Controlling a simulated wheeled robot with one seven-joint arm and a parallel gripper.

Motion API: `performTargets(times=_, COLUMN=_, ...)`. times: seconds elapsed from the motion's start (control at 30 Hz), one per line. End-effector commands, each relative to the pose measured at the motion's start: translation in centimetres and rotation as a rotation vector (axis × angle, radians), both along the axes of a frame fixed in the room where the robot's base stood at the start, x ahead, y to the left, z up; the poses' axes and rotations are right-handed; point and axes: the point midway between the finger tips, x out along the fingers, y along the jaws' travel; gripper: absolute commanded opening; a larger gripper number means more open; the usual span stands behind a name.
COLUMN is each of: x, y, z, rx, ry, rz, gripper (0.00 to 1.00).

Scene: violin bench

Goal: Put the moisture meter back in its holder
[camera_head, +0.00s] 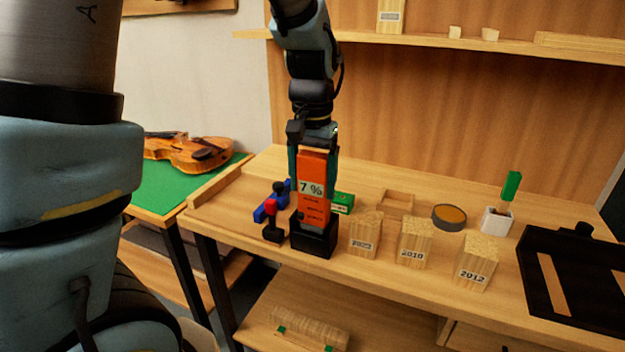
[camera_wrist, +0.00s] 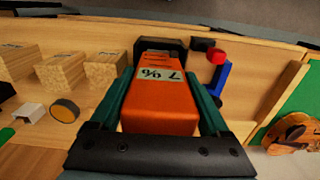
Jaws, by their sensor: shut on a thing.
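The moisture meter (camera_head: 313,178) is an orange block with a "7 %" display, upright in the head view. My gripper (camera_head: 314,165) is shut on its upper part, with one green finger on each side. The meter's lower end is at the black holder (camera_head: 313,240) on the bench and appears to be inside it. In the wrist view the orange meter (camera_wrist: 160,100) lies between my fingers (camera_wrist: 168,95), and the black holder (camera_wrist: 160,47) shows behind its far end. How deep the meter sits is hidden by the holder's wall.
Wood blocks labelled with years (camera_head: 414,243) stand right of the holder. A red-topped black tool (camera_head: 272,222) and a blue clamp (camera_head: 268,208) are close on its left. A green box (camera_head: 342,202) is behind. A round tin (camera_head: 449,217) and white cup (camera_head: 496,220) stand farther right.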

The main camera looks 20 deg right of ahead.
Motion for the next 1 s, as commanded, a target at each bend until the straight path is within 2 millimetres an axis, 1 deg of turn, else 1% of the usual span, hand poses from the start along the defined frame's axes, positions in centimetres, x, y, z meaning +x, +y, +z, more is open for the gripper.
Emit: performTargets(times=1.0, x=0.0, y=0.0, z=-3.0, rx=-0.001, ry=-0.001, rz=0.000, gripper=0.07)
